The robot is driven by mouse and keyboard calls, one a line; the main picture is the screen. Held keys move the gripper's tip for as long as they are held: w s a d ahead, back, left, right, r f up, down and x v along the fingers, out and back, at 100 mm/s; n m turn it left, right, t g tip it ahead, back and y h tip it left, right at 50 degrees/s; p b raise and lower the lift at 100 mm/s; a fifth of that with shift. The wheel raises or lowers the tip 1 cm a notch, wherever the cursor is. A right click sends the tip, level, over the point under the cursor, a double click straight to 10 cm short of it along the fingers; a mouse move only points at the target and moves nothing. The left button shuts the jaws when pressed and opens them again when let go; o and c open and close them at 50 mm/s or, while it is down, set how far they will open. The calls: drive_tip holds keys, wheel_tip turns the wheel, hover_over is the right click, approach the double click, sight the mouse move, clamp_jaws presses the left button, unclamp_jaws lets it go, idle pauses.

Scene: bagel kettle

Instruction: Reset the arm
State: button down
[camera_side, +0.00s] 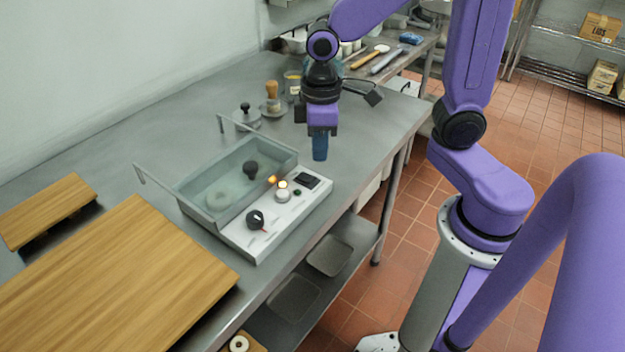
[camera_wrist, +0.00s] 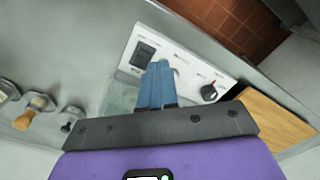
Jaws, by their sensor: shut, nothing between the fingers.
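My gripper (camera_side: 320,148) is purple with blue fingers. It points down in the side view, above the steel counter, just behind and to the right of the kettle's control panel. In the wrist view the blue fingers (camera_wrist: 158,75) lie together with nothing between them, and the gripper is shut. The kettle (camera_side: 237,180) is a rectangular basin with a pale round item and a dark knob showing in it. Its white control panel (camera_side: 262,243) carries a black dial (camera_side: 256,219), a glowing lamp and a dark display. The panel also shows in the wrist view (camera_wrist: 185,68).
Wooden boards (camera_side: 110,285) stand at the front left of the counter (camera_side: 90,160). A lidded pot (camera_side: 246,117) and a wooden-handled tool (camera_side: 272,92) stand behind the kettle. Utensils lie at the far end. The counter's right part is clear.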

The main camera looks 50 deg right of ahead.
drive_tip(key=s+d+r+n, duration=0.1)
drive_tip(key=s+n, duration=0.3)
drive_tip(key=s, duration=1.1)
drive_tip(key=shift+d+r+n, duration=0.35)
drive_tip(key=shift+r+n, duration=0.05)
